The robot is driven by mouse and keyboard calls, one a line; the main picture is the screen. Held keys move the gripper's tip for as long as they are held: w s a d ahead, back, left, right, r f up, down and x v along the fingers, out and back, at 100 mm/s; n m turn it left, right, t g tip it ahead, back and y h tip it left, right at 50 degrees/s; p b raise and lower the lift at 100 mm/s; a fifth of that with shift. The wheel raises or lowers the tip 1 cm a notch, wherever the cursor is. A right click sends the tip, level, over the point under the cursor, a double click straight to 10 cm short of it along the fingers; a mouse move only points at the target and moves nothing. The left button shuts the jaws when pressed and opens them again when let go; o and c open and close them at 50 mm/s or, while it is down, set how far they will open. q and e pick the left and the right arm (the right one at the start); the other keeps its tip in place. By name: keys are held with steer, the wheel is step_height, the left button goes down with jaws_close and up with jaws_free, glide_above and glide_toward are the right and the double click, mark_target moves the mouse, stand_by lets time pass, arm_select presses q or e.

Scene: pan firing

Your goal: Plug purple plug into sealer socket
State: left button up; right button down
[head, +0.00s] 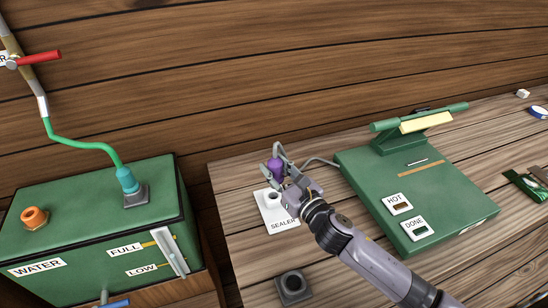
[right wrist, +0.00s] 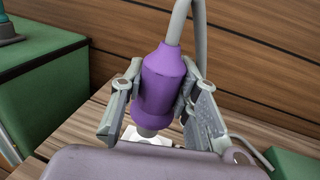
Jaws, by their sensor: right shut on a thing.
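My right gripper (head: 281,170) is shut on the purple plug (head: 275,167). In the right wrist view the plug (right wrist: 163,85) stands roughly upright between the two fingers (right wrist: 158,100), with a grey cable rising from its top and a grey tip below. The white plate labelled SEALER (head: 281,224) lies on the wooden table with a socket (head: 272,199) on it, partly behind my gripper. The plug is above the socket in the head view; I cannot tell whether the tip touches it. My left gripper is not in view.
The green sealer machine (head: 420,185) with HOT and DONE labels stands right of the socket. A dark square socket (head: 293,286) is at the table's front. A green water tank (head: 75,235) stands left. A wooden wall closes the back.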

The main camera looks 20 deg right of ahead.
steer(key=shift+w+d+r, duration=0.1)
steer(key=shift+w+r, duration=0.6)
steer(key=shift+w, duration=0.25)
step_height(320, 180, down, 5)
steer(key=b, duration=0.3)
steer(key=shift+b, duration=0.4)
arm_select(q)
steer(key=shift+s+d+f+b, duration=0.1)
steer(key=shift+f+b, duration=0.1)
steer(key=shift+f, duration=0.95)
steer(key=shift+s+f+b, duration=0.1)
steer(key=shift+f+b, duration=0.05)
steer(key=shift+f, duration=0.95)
arm_select(e)
steer(key=shift+f, duration=0.4)
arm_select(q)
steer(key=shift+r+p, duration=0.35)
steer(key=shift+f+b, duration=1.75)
arm_select(e)
steer(key=shift+f, duration=2)
steer(key=c, duration=1.2)
jaws_free()
